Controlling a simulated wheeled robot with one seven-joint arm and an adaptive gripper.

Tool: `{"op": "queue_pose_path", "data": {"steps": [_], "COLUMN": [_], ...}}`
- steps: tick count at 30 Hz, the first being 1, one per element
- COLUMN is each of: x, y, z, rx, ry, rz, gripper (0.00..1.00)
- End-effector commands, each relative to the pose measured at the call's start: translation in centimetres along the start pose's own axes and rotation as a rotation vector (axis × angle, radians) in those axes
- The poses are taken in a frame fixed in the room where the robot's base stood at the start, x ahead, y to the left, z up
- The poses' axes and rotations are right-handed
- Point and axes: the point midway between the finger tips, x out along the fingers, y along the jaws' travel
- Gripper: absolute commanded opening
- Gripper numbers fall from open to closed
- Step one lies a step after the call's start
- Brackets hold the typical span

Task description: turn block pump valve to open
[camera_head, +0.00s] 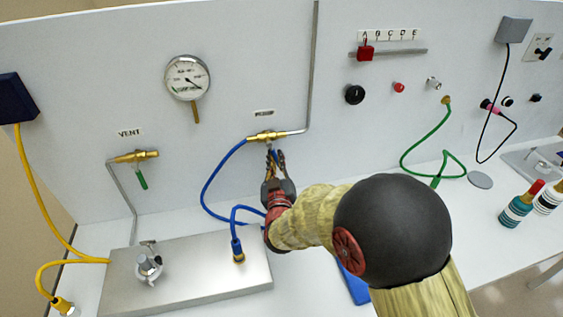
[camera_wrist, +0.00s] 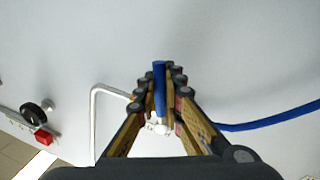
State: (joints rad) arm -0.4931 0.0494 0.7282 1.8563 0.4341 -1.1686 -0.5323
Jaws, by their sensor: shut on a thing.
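The pump valve (camera_head: 267,136) is a brass body on the wall panel under a small label that seems to read PUMP. A blue hose joins its left side and a steel pipe its right side. Its blue handle (camera_wrist: 159,88) stands between my gripper's fingers in the wrist view. My gripper (camera_head: 275,158) is just below the valve in the head view, fingers pointing up at it. It is shut on the blue handle. The fingers hide most of the handle in the head view, and the valve body is mostly hidden in the wrist view.
The vent valve (camera_head: 137,156) with its green handle hanging down is at the left. A round gauge (camera_head: 187,78) is above, between the valves. A metal plate (camera_head: 190,280) with fittings lies on the bench. A red slider (camera_head: 366,53), knobs and a green hose (camera_head: 425,139) are at the right.

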Motion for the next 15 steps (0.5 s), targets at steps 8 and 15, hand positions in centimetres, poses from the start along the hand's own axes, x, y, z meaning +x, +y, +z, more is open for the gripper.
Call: {"op": "queue_pose_path", "data": {"steps": [8, 15], "x": [0.3, 0.6], "y": [1.6, 2.8], "z": [-0.1, -0.6], "rx": [-0.255, -0.459], "ry": [0.051, 0.091], "rz": [0.003, 0.003], "gripper": [0.0, 0.0]}}
